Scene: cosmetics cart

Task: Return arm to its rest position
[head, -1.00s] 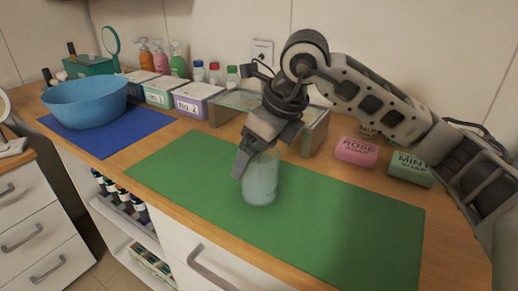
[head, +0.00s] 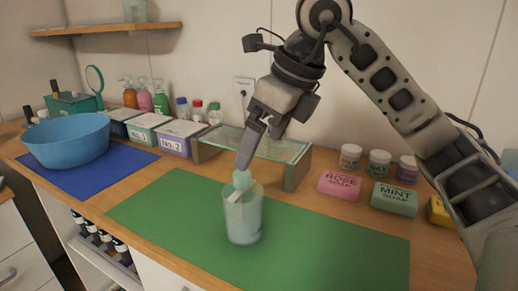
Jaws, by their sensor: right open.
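My right gripper (head: 246,160) is open, pointing down just above a translucent cup (head: 243,222) on the green mat (head: 330,255). The cup stands upright and looks frosted, with pale contents. A pale green piece (head: 241,180) sticks up out of the cup's mouth, right below the fingertips. I cannot tell whether a fingertip touches it. The right arm comes in from the right and arches over the counter. My left gripper is not in view.
Behind the gripper stands a glass-topped case (head: 255,146). To the right lie a pink rose soap (head: 340,185), a green mint soap (head: 394,198) and several small jars. To the left are labelled boxes, bottles and a blue bowl (head: 66,140) on a blue mat (head: 125,163).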

